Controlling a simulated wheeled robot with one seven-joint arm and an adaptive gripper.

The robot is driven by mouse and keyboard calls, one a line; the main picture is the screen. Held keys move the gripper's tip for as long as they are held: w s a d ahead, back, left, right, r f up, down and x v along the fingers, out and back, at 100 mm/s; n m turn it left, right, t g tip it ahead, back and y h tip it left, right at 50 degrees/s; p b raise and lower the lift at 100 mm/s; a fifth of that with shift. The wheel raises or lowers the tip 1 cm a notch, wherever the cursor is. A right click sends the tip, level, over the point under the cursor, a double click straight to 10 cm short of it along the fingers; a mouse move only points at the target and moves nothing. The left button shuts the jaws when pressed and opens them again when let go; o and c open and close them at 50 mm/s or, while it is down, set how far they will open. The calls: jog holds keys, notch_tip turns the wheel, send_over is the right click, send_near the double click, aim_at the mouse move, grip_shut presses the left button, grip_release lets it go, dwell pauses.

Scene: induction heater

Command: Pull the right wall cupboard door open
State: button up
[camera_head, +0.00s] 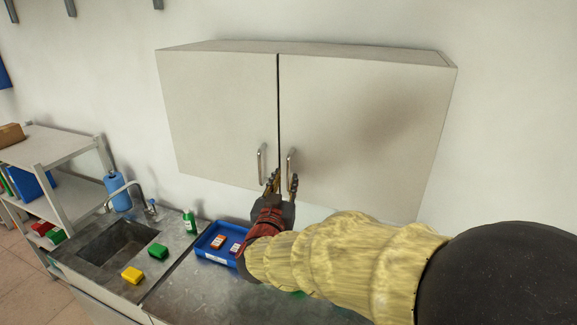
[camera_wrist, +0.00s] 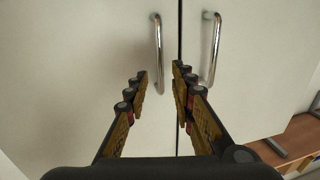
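The right wall cupboard door (camera_head: 365,130) is pale grey and looks shut, level with the left door (camera_head: 220,115). A dark gap runs between them. Its upright metal bar handle (camera_head: 290,165) is near its lower inner corner. My gripper (camera_head: 283,182) is at the lower end of this handle, fingers pointing up. The wrist view seems upside down, so the right door's handle is the left one (camera_wrist: 158,55) there. My open gripper (camera_wrist: 160,75) has a finger on each side of this handle's line. I cannot tell whether the fingers touch it.
The left door's handle (camera_head: 261,163) is close beside my fingers. Below are a steel counter (camera_head: 195,290) with a sink (camera_head: 115,245), a blue tray (camera_head: 212,255), a green bottle (camera_head: 190,221) and sponges. A shelf rack (camera_head: 60,145) stands left. The space before the upper doors looks clear.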

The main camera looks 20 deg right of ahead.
aim_at(288, 171)
jog(key=p+x, duration=0.1)
jog(key=x, duration=0.4)
jog(key=shift+w+d, duration=0.15)
jog(key=shift+w, duration=0.25)
jog(key=shift+c, duration=1.2)
jog(key=c, duration=0.4)
grip_shut()
